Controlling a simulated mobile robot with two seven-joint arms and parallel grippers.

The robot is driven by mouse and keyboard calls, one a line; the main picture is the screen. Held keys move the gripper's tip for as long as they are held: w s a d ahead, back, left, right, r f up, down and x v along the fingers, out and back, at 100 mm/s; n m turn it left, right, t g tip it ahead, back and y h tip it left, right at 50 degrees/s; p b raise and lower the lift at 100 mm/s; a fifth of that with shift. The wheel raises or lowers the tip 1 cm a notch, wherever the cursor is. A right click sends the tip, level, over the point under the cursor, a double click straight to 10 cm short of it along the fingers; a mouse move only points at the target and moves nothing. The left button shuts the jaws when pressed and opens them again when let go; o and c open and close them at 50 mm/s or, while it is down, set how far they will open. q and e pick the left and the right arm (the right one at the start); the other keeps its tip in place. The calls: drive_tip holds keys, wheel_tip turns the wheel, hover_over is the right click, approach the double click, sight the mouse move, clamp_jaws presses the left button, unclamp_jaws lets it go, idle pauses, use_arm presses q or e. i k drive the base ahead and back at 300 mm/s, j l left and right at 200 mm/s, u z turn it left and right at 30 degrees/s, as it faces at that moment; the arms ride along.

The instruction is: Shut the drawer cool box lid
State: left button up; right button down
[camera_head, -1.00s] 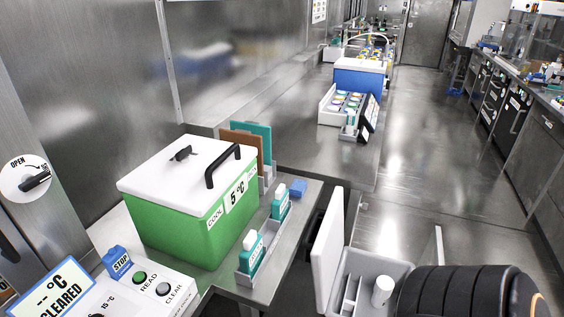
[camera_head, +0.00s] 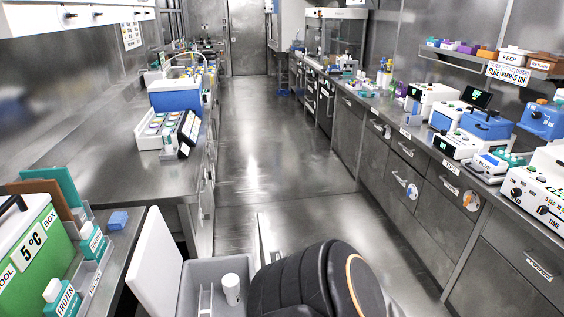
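A green cool box (camera_head: 28,262) with a white lid (camera_head: 22,217) and a "5 °C" label stands at the lower left, cut by the picture's edge. The part of its lid in view lies flat on it, with a black handle. An open grey box (camera_head: 203,277) sits at the bottom, with a white panel like a lid (camera_head: 157,262) standing upright at its left side. A white cylinder (camera_head: 231,289) stands inside it. I see no label naming either as the drawer cool box. Neither of my grippers is in view.
A blue box (camera_head: 180,95) and a white rack (camera_head: 160,128) stand on the left bench. The right counter (camera_head: 372,118) carries several instruments above closed drawers (camera_head: 407,150). The middle floor (camera_head: 270,140) is clear.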

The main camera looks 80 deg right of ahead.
sight(153, 270)
drive_tip(key=k+l+z, duration=0.1)
drive_tip(key=k, duration=0.3)
drive_tip(key=k+l+z, duration=0.15)
drive_tip(key=k, duration=0.3)
drive_tip(key=z, duration=1.6)
drive_tip(key=i+j+z, duration=0.15)
drive_tip(key=j, duration=0.25)
drive_tip(key=i+j+z, duration=0.1)
drive_tip(key=j, duration=0.25)
drive_tip(key=i, duration=0.1)
